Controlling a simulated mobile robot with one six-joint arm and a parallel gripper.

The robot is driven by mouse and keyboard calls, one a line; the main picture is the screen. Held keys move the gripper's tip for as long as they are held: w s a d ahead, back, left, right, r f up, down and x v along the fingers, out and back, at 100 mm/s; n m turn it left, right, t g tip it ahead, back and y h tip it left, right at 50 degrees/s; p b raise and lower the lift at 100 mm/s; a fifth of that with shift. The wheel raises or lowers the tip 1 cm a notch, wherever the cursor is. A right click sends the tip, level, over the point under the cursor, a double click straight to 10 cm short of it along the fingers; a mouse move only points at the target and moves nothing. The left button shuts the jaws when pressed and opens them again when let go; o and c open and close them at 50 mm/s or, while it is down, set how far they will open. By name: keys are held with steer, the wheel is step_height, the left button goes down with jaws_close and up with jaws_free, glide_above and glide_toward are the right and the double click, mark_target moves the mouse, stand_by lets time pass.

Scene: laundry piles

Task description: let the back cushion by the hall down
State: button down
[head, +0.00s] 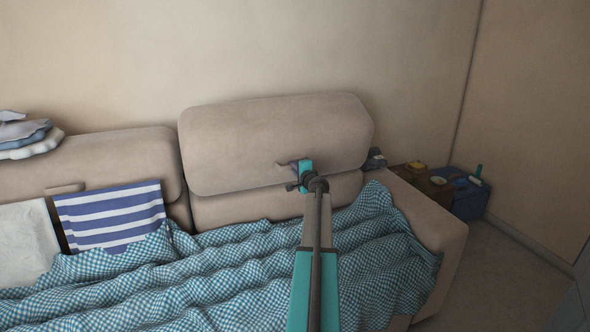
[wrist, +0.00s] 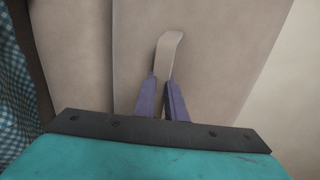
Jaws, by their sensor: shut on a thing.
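The right-hand back cushion (head: 265,135) of the beige sofa stands raised, its top higher than the left back cushion (head: 120,158). It also shows in the wrist view (wrist: 225,45). A pale tab (wrist: 168,52) sticks out from its face. My gripper (head: 297,170) is at the cushion's lower front edge, and its purple fingers (wrist: 162,98) are shut on the tab in the wrist view. The lower backrest part (head: 230,208) shows beneath the cushion. The arm hides a little of the front.
A blue checked blanket (head: 230,275) covers the seat. A striped cloth (head: 110,215) and a white cloth (head: 25,243) hang at left; folded laundry (head: 30,138) lies on the left backrest. A side table (head: 430,185) and blue box (head: 470,200) stand beyond the right armrest (head: 440,225).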

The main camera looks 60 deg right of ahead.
steer(key=shift+s+a+f, duration=0.25)
steer(key=shift+a+f, duration=0.05)
steer(key=shift+f, duration=0.2)
steer(key=shift+f+b, duration=0.1)
steer(key=shift+b, duration=0.25)
steer(key=shift+s+a+f+b, duration=0.35)
steer(key=shift+s+f+b, duration=0.05)
steer(key=shift+b, duration=0.1)
steer(key=shift+r, duration=0.1)
steer(key=shift+w+d+r, duration=0.45)
steer(key=shift+w, duration=0.15)
steer(key=shift+w+r+p, duration=0.1)
steer(key=shift+p, duration=0.2)
stand_by(0.3)
steer(key=shift+w+d+r, duration=0.4)
steer(key=shift+w+d, duration=0.05)
steer(key=shift+w, duration=0.15)
